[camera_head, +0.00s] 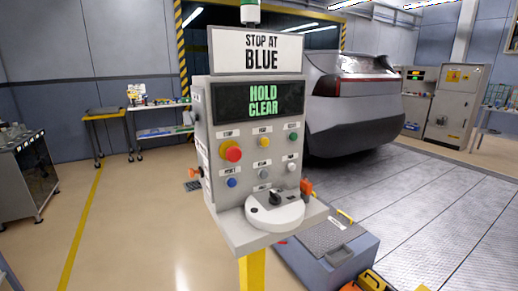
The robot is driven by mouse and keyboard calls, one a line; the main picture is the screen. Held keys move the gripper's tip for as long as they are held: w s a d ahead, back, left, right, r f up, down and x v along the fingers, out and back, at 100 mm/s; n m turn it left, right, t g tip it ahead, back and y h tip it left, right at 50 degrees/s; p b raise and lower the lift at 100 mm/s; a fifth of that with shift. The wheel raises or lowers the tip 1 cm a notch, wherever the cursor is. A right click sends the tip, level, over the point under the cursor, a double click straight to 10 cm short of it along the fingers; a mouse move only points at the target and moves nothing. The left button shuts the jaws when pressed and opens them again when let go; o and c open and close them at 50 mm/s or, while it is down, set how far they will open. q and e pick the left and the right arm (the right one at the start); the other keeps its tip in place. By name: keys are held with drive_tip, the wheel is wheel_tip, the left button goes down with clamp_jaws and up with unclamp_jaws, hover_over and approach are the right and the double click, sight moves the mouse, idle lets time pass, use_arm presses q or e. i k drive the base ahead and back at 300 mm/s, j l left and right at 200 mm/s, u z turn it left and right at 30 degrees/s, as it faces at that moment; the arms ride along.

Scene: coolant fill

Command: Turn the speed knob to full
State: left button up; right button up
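A grey control panel (204,160) stands on a yellow post in the middle of the view. On its lower shelf is a white round dial base (290,214) with a dark knob (275,197) on top. This may be the speed knob, but I cannot read its markings or setting. An orange handle (306,187) stands at the right edge of the shelf. The dark display (222,104) reads "HOLD CLEAR" in green. The sign (225,50) above reads "STOP AT BLUE". Neither of my grippers is in view.
The panel face has a red mushroom button (232,153) and several small coloured buttons. A grey car (355,110) stands behind it. A grey-blue box (350,265) with yellow handles lies on the floor at the lower right. Floor at the left is open.

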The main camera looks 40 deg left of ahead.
sight(189, 119)
drive_tip(key=u, duration=1.85)
